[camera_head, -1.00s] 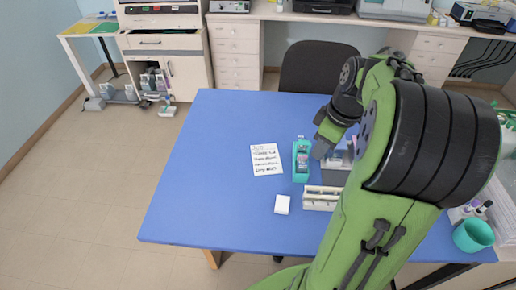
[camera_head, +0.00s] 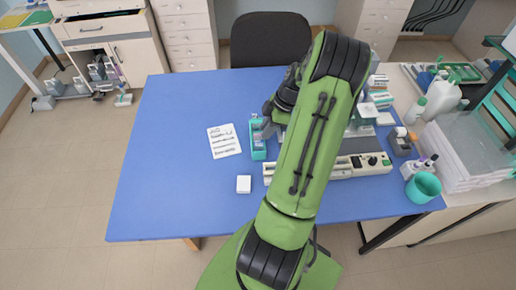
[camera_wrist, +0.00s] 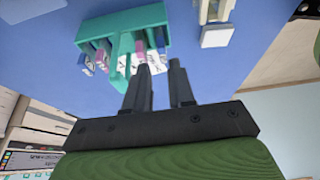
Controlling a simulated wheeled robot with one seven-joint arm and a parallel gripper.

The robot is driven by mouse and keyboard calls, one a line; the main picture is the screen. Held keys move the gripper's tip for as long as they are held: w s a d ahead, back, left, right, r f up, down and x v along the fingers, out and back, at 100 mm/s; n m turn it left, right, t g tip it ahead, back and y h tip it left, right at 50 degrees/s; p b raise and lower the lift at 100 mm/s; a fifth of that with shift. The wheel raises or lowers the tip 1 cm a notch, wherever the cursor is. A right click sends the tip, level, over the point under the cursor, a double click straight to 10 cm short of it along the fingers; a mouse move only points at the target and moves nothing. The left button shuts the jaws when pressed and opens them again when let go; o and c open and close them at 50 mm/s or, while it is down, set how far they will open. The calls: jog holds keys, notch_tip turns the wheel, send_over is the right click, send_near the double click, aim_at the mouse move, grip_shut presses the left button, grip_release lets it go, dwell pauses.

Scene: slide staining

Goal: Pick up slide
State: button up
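My gripper (camera_wrist: 160,70) shows in the wrist view with its two dark fingers apart and nothing visible between them. In the head view its end is hidden behind my green arm. A teal rack (camera_wrist: 98,32) with small purple- and blue-capped items and white labels lies beyond the fingertips, partly covered by the left finger. I cannot make out a glass slide for certain in either view. A teal holder (camera_head: 257,152) stands on the blue table (camera_head: 175,140), left of my arm.
A written note (camera_head: 224,141) and a small white block (camera_head: 244,184) lie on the table. A long pale device (camera_head: 345,166) sits partly behind my arm. A teal cup (camera_head: 422,187), bottles and trays crowd the right side. The table's left part is clear.

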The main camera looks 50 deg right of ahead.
aim_at(259, 141)
jog(key=x, duration=0.5)
jog(key=shift+a+f, duration=0.2)
jog(key=shift+f, duration=0.05)
grip_shut()
